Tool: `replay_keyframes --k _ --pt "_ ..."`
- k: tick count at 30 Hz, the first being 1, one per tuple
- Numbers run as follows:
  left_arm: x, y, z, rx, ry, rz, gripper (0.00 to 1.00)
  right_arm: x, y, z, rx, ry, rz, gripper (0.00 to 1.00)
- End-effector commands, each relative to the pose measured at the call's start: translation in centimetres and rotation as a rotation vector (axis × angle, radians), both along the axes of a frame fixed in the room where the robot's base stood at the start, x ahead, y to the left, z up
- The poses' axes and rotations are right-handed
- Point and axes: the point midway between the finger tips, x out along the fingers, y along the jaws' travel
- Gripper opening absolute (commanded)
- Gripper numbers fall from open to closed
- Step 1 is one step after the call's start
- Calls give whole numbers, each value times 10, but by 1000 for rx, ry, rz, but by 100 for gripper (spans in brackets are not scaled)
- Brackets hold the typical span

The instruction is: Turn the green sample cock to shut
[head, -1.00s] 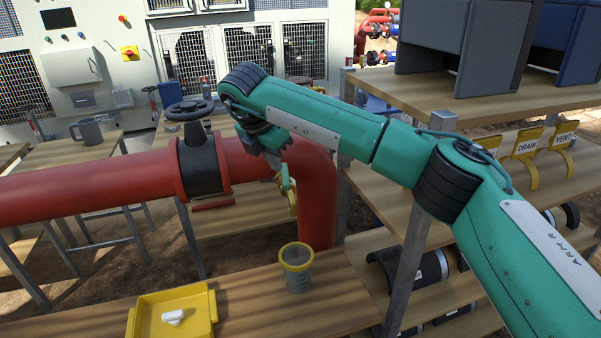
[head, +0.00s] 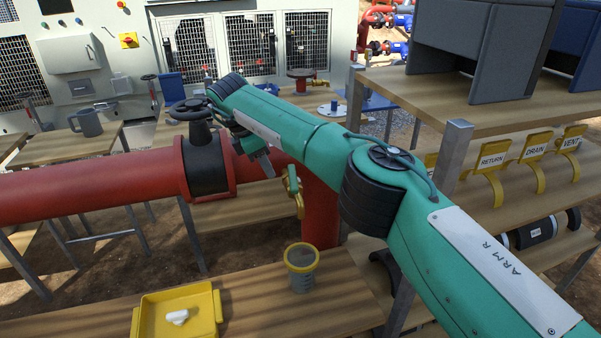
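The green sample cock handle (head: 292,180) stands roughly upright on a brass fitting (head: 299,205) on the near side of the red pipe's vertical leg (head: 321,215). My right gripper (head: 265,165) points down, just left of and above the green handle, with a small gap showing between them. Its fingers are small and dark here, so I cannot tell whether they are open. My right forearm reaches in from the lower right and hides part of the pipe's bend. My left gripper is out of view.
A black handwheel valve (head: 203,150) sits on the pipe. A shelf post (head: 452,150) stands at right.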

Motion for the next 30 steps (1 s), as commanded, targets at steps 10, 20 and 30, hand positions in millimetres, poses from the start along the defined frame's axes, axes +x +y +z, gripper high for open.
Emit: replay_keyframes --k 10,20,30 --pt "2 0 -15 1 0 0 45 0 0 -12 0 0 1 45" --pt "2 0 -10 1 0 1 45 0 1 -6 0 0 1 45" --pt "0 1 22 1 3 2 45 -5 13 35 -1 -1 0 45"
